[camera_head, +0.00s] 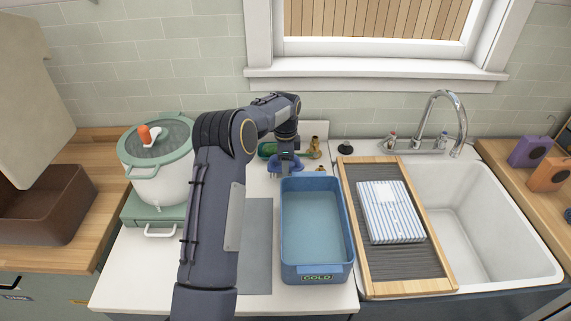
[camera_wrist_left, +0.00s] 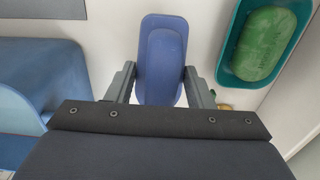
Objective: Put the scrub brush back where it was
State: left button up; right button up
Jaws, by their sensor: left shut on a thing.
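The blue scrub brush (camera_wrist_left: 163,50) is between the two fingers of my left gripper (camera_wrist_left: 160,85) in the left wrist view. The gripper is shut on it. In the head view my left gripper (camera_head: 286,158) is at the back of the counter, just behind the blue tub, and a little of the blue brush (camera_head: 273,168) shows beneath it. Whether the brush touches the counter I cannot tell. My right gripper is not in view.
The blue tub (camera_head: 287,245) marked COLD stands in front of the gripper. A green dish (camera_wrist_left: 226,65) with green soap (camera_wrist_left: 264,45) is beside the brush. Brass fittings (camera_head: 315,146) are to the right. A wooden-framed washboard (camera_head: 361,255) holds a folded striped towel (camera_head: 390,211).

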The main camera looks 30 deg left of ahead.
pick_arm(q)
jog(key=shift+f, duration=0.65)
jog(key=shift+f, duration=0.1)
jog(key=o, duration=0.4)
jog(key=shift+f, duration=0.1)
jog(key=o, duration=0.5)
